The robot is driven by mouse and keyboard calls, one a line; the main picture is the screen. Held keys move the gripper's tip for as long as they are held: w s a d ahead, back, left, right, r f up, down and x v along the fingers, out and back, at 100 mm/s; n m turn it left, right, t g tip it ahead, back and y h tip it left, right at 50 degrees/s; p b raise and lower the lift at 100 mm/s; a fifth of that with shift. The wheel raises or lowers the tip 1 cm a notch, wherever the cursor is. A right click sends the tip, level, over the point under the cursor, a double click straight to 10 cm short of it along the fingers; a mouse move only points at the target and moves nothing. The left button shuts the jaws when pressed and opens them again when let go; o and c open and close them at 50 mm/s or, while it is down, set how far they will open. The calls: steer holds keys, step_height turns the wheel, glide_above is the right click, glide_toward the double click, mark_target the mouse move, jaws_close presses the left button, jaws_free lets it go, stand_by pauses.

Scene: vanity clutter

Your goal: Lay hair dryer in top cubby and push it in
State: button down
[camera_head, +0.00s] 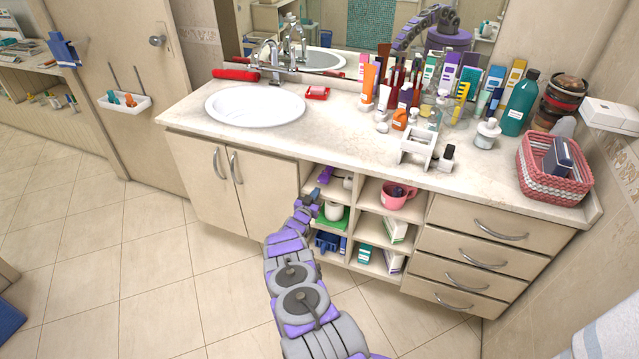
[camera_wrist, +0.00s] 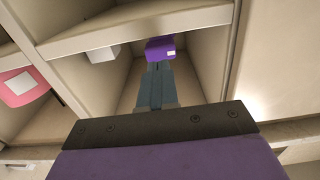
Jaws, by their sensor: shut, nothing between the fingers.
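A purple object (camera_head: 324,174), which looks like the hair dryer, lies inside the top left cubby (camera_head: 326,190) under the counter. It also shows in the wrist view (camera_wrist: 160,47), deep in the cubby, with a small pale patch on its front. A whitish piece (camera_wrist: 103,53) lies to its left; I cannot tell whether it belongs to it. My gripper (camera_head: 316,193) reaches into the cubby opening. Its fingers (camera_wrist: 157,70) are shut and empty, with the tips at or just before the purple object. Whether they touch is unclear, and they cover its lower part.
A pink cup (camera_head: 396,195) stands in the top right cubby. Lower cubbies hold a white pot (camera_head: 334,210), boxes and a blue item. Cabinet doors flank the shelves on the left, drawers (camera_head: 470,247) on the right. The counter above carries many bottles.

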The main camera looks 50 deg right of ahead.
steer(key=p+v, duration=0.8)
steer(key=v, duration=1.6)
steer(key=shift+p, duration=0.4)
steer(key=shift+w, duration=0.1)
